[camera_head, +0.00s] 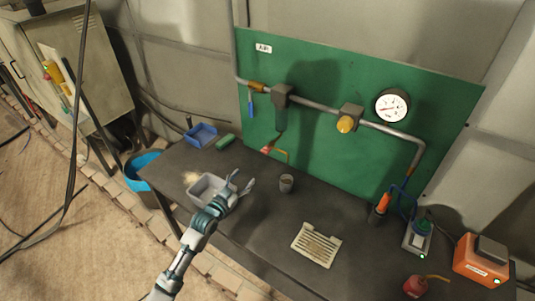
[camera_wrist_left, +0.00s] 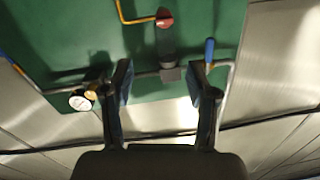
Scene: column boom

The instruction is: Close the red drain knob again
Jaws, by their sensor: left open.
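The small red drain knob (camera_head: 266,150) is below the dark filter bowl (camera_head: 282,118) on the green board, low and close to the table. It also shows in the left wrist view (camera_wrist_left: 164,18), near the top edge, beside a bent yellow tube. My left gripper (camera_head: 243,180) is open and empty above the table by the grey tray, in front of the knob and apart from it. In the left wrist view its two fingers (camera_wrist_left: 160,85) stand wide apart with nothing between them. My right gripper is in neither view.
A blue bin (camera_head: 203,133) and a green block (camera_head: 225,141) lie behind. The pipe has a blue lever (camera_head: 250,104), a yellow knob (camera_head: 345,124) and a gauge (camera_head: 392,105).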

